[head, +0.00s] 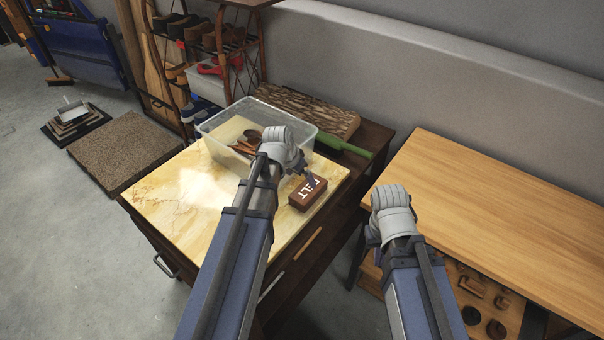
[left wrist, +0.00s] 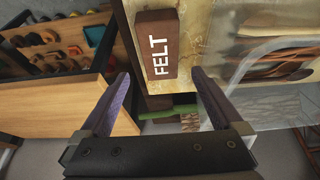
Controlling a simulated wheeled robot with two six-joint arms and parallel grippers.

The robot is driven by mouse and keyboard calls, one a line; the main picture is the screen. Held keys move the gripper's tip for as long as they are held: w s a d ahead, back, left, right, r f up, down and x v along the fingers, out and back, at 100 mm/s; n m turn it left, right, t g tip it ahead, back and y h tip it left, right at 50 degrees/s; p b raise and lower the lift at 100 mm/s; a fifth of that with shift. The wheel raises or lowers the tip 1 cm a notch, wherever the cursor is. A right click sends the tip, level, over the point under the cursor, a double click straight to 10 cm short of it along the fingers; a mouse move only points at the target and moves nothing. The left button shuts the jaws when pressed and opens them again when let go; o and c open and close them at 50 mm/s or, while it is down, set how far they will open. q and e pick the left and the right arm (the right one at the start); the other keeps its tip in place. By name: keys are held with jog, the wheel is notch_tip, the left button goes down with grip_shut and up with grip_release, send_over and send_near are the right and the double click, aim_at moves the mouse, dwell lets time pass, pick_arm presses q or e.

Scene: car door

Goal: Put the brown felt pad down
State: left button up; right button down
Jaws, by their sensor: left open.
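The brown felt pad (head: 308,194) is a small brown block with white FELT lettering. It lies on the marble-topped cabinet (head: 165,203) near its right edge. My left gripper (head: 306,180) is beside the pad in the head view, its fingers partly hidden by my wrist. In the left wrist view my left gripper (left wrist: 158,78) is open and empty, and the felt pad (left wrist: 157,46) lies ahead of the gap between the fingers. My right gripper (head: 378,238) is by the wooden table's left end, its fingers mostly hidden.
A clear plastic bin (head: 222,130) with brown items stands behind the pad. A green-handled tool (head: 342,146) and a bark-textured block (head: 318,112) lie at the back. A wooden table (head: 490,215) stands to the right, with a gap before the cabinet.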

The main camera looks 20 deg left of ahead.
pick_arm(q)
jog(key=s+d+g+y, duration=0.1)
jog(key=s+d+g, duration=0.1)
jog(key=s+d, duration=0.5)
jog(key=s+d+f+g+y, duration=0.1)
jog(key=s+d+g+y, duration=0.1)
jog(key=s+d, duration=0.6)
jog(key=s, duration=0.4)
jog(key=shift+s+f+g, duration=0.25)
jog(key=shift+g, duration=0.15)
jog(key=shift+s, duration=0.1)
pick_arm(e)
jog(key=shift+s, duration=0.1)
